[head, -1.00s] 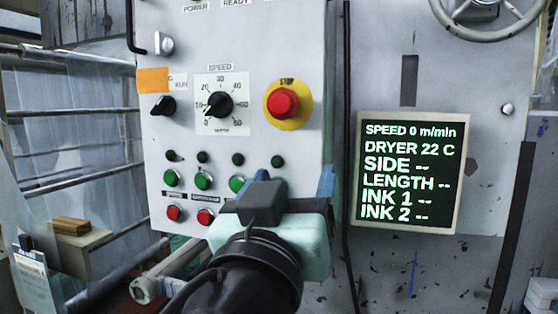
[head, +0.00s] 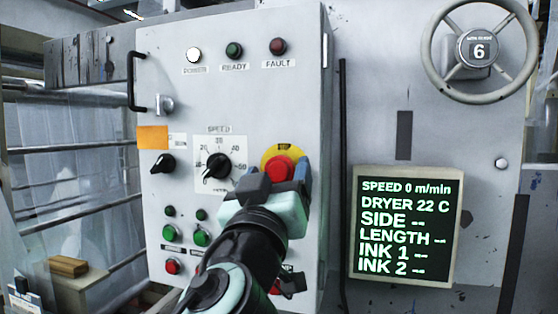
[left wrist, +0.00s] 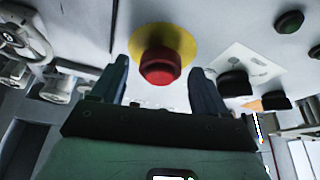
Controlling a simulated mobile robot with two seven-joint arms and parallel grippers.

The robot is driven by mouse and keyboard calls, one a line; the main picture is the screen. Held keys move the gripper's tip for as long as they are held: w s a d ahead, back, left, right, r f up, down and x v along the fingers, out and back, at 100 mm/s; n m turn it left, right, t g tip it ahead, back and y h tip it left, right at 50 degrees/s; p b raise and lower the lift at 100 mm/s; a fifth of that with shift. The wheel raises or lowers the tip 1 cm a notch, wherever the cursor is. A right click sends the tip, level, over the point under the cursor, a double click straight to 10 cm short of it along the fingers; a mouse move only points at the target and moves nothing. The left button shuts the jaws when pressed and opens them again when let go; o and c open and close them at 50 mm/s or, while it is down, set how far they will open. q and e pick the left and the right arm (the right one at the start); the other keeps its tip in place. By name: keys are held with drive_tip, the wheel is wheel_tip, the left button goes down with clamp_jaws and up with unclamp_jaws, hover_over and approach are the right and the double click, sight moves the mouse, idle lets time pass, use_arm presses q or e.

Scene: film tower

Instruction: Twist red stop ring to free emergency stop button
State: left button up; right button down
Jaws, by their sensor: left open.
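The red emergency stop button (head: 279,168) sits on a yellow disc (head: 286,149) marked STOP, on the grey control panel. In the left wrist view the red button (left wrist: 160,66) stands out from its yellow disc (left wrist: 184,41), between the two fingers. My left gripper (head: 276,178) is open in front of the button, one finger on each side. The wrist view shows my left gripper (left wrist: 158,82) with a gap between each finger and the button. The gripper hides the lower part of the button in the head view. My right gripper is not in view.
The black speed knob (head: 218,166) and a selector knob (head: 163,163) are left of the button. Green and red push buttons sit below. A screen (head: 405,226) reading SPEED 0 m/min and a handwheel (head: 480,50) are at the right.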

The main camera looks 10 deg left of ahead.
use_arm(q)
drive_tip(key=shift+w+r, duration=0.1)
drive_tip(key=shift+w, duration=0.15)
drive_tip(key=shift+s, duration=0.1)
drive_tip(key=c, duration=1.1)
drive_tip(key=shift+o, duration=0.2)
